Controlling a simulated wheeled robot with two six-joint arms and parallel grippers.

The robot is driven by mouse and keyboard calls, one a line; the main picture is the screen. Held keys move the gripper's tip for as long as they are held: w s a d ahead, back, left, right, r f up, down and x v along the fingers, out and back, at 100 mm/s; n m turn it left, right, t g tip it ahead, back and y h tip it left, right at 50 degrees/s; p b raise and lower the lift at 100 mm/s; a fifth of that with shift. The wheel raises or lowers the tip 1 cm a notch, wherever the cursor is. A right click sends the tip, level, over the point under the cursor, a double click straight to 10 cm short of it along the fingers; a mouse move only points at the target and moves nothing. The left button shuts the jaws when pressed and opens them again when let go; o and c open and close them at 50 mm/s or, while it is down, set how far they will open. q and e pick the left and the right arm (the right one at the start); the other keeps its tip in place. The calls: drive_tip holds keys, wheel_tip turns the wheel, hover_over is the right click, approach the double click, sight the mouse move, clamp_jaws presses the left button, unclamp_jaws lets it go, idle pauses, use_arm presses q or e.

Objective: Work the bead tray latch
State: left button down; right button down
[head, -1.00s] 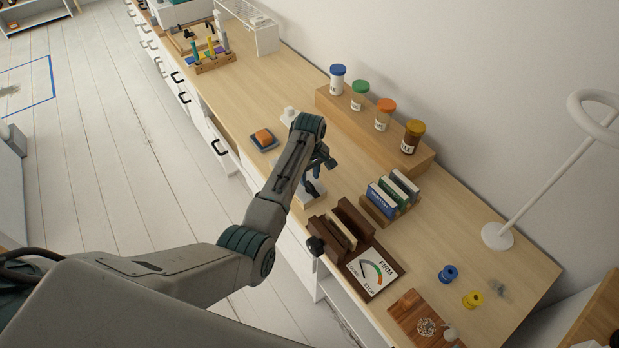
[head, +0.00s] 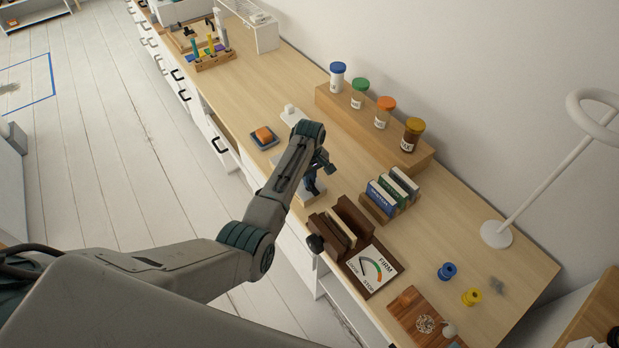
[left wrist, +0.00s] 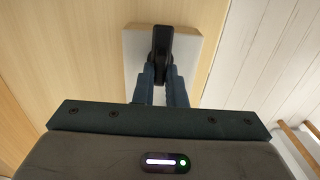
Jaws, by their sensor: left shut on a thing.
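My left gripper (head: 315,185) is over the desk in the middle of the head view, beside the dark wooden vise-like block. In the left wrist view my left gripper (left wrist: 162,88) is shut on a black lever (left wrist: 162,45), which appears to be the latch handle. The lever stands on a pale plate (left wrist: 188,45) mounted on a wooden board. In the head view the pale base (head: 312,194) shows partly under my gripper; the arm hides the rest. A bead tray cannot be made out for certain. My right gripper is not in view.
Spools (head: 447,271) lie near the lamp (head: 496,234).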

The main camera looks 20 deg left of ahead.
use_arm(q)
drive_tip(key=m+p, duration=0.2)
drive_tip(key=m, duration=0.1)
drive_tip(key=shift+r, duration=0.15)
drive_tip(key=m+p, duration=0.2)
drive_tip(key=m, duration=0.2)
drive_tip(key=shift+w+d+m, duration=0.1)
drive_tip(key=shift+m, duration=0.3)
drive_tip(key=m+p, duration=0.2)
drive_tip(key=m, duration=0.3)
drive_tip(key=shift+d, duration=0.1)
drive_tip(key=shift+m+p, duration=0.45)
drive_tip(key=shift+m, duration=2.05)
drive_tip(key=c, duration=1.5)
unclamp_jaws()
